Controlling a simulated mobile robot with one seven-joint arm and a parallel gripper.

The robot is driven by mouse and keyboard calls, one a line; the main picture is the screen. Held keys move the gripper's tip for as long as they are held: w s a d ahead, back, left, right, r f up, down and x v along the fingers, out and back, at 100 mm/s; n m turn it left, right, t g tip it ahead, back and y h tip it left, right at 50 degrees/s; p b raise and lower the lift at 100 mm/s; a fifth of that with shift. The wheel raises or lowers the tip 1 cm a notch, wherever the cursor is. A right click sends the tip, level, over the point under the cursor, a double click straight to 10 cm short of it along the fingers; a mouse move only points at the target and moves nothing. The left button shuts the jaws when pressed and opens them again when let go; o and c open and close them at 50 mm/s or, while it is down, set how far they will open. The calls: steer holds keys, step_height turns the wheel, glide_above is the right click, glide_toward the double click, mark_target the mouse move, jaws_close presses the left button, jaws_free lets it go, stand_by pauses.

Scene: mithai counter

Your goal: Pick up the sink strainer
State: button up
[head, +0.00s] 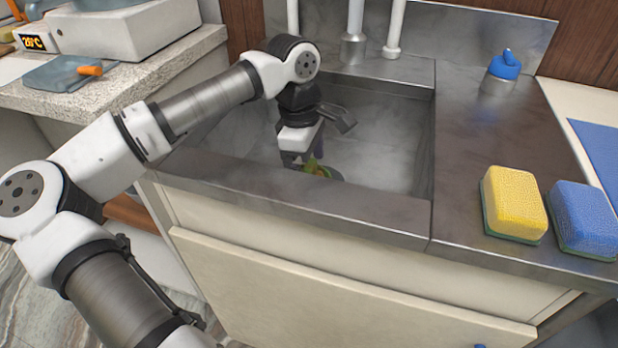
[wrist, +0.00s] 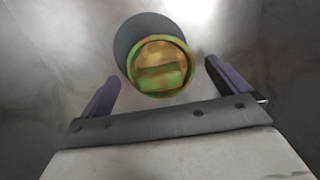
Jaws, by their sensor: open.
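The sink strainer (wrist: 160,66) is a round piece with a green and yellow rim and brownish contents, on the sink floor over a dark round patch that may be the drain. In the head view the strainer (head: 318,170) shows only partly, behind the sink's front edge and below my gripper. My gripper (head: 304,160) reaches down into the metal sink (head: 385,140). In the wrist view my gripper (wrist: 160,86) is open, its two purple-grey fingers to the left and right of the strainer. I cannot tell from these views how far the fingertips are above it.
Pipes (head: 354,40) rise at the sink's back edge. A yellow sponge (head: 514,203) and a blue sponge (head: 585,219) lie on the right drainboard, with a blue-topped bottle (head: 503,70) behind. The rest of the sink floor looks clear.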

mark_target(309, 165)
steer(key=shift+d+f, duration=0.1)
steer(key=shift+f, duration=0.45)
steer(key=c, duration=0.9)
steer(key=shift+r, duration=0.15)
step_height(309, 165, up, 10)
steer(key=shift+f+p, duration=0.1)
steer(key=shift+p, duration=0.4)
